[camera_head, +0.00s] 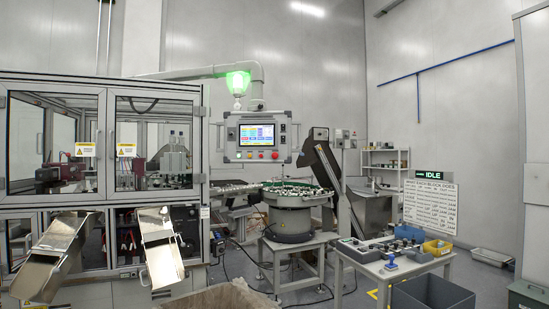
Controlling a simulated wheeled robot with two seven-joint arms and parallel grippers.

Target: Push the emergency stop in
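The control panel (231,142) hangs from a grey arm above the bowl feeder and has a lit screen (257,134). A row of small round buttons runs below the screen. The largest red one, at the right end of the row, looks like the emergency stop (275,155). It is too small to tell whether it is in or out. Neither of my grippers shows in the head view.
A glass-doored machine (155,150) with two metal chutes (162,262) stands at left. A bowl feeder (290,214) stands below the panel. A work table (384,273) with small parts and bins is at right. A green lamp (238,83) glows above; a sign (433,181) reads IDLE.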

